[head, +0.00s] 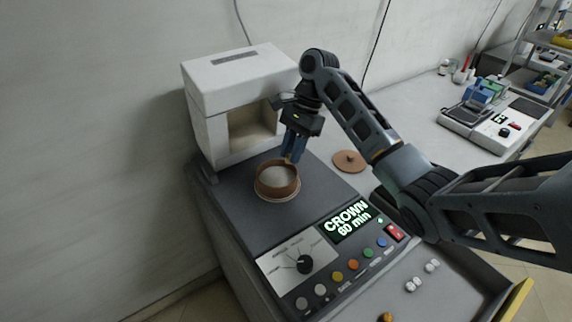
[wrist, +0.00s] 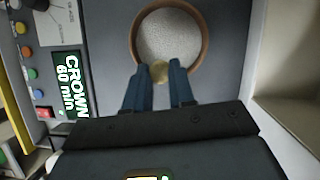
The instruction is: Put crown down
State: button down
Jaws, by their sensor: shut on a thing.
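My gripper (head: 291,156) points down at the back rim of a round brown dish (head: 263,190). Its blue fingers are shut on a small tan-gold rounded thing, which I take to be the crown (wrist: 160,70). In the wrist view, the crown shows between the fingertips (wrist: 160,86) and overlaps the near rim of the dish (wrist: 204,40). The dish holds pale grains (wrist: 170,35). I cannot tell whether the crown touches the rim or the grains. The fingers partly hide the crown.
The dish stands on the dark top of a furnace unit, before its open white chamber (head: 253,128). A brown lid (head: 350,161) with a knob lies to the right. The front panel display (head: 349,222) reads "CROWN 60 min". Small white teeth (head: 411,285) lie on the front tray.

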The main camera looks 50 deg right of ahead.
aim_at(286, 174)
jog(key=shift+w+a+f, duration=0.5)
jog(key=shift+w+f, duration=0.1)
jog(key=shift+f+b, duration=0.95)
jog(key=shift+f, duration=0.95)
jog(key=c, duration=1.2)
grip_release()
jog(key=shift+f, duration=0.15)
